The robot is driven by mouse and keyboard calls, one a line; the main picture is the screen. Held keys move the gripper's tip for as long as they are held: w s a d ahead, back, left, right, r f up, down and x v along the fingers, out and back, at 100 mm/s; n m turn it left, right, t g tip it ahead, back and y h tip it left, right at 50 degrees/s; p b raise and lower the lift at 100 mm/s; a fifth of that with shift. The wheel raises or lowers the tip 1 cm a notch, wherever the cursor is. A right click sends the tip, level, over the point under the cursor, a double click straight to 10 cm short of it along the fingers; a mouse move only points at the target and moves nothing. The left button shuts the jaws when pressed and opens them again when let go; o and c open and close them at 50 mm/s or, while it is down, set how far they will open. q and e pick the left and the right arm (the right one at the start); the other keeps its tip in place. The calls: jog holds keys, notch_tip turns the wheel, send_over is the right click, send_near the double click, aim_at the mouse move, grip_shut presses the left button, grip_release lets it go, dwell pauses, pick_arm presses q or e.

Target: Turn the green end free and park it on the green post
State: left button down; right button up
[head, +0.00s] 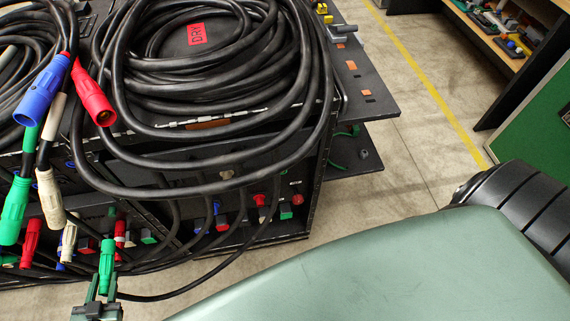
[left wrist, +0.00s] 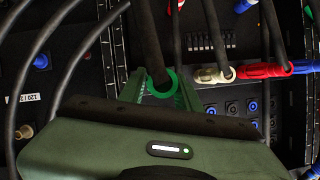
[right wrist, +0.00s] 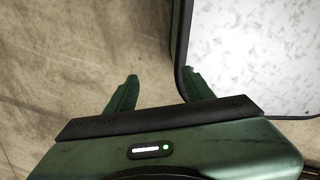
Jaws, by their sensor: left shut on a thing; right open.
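A green cable end (head: 106,262) stands in my left gripper (head: 98,296) low in front of the rack, with a black cable attached. In the left wrist view the left gripper (left wrist: 160,92) is shut on the green cable end (left wrist: 157,77), whose round rim shows between the fingers. I cannot tell if it is seated in a socket. Another green cable end (head: 14,210) hangs at the far left. I cannot make out which part is the green post. My right gripper (right wrist: 157,88) is open and empty above bare floor.
A black rack (head: 325,130) carries a big coil of black cable (head: 215,95). Blue (head: 42,92), red (head: 93,93) and white (head: 50,196) ends hang at left. A white-topped surface (right wrist: 250,55) lies near my right gripper. Floor (head: 400,150) right of the rack is clear.

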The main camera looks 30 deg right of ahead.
aim_at(108, 251)
pick_arm(q)
jog(key=shift+w+d+r, duration=0.1)
jog(key=shift+w+d, duration=0.15)
jog(key=shift+w, duration=0.25)
pick_arm(e)
jog(key=shift+w+a, duration=0.2)
jog(key=shift+a, duration=0.6)
pick_arm(q)
jog(key=shift+w, duration=0.1)
pick_arm(e)
jog(key=shift+d, duration=0.1)
pick_arm(q)
jog(key=shift+w+d, duration=0.15)
jog(key=shift+w, duration=0.3)
jog(key=shift+w+d, duration=0.2)
jog(key=shift+w, duration=0.55)
jog(key=shift+w+d+b, duration=0.25)
jog(key=shift+w, duration=0.45)
jog(key=shift+w+d+b, duration=0.2)
jog(key=shift+w+b, duration=0.05)
jog(key=shift+w, duration=0.4)
pick_arm(e)
jog(key=shift+d+f, duration=0.35)
jog(key=shift+f, duration=0.15)
jog(key=shift+s, duration=0.1)
pick_arm(q)
jog(key=shift+w+d, duration=0.25)
jog(key=shift+w, duration=0.45)
pick_arm(e)
jog(key=shift+a+f, duration=0.15)
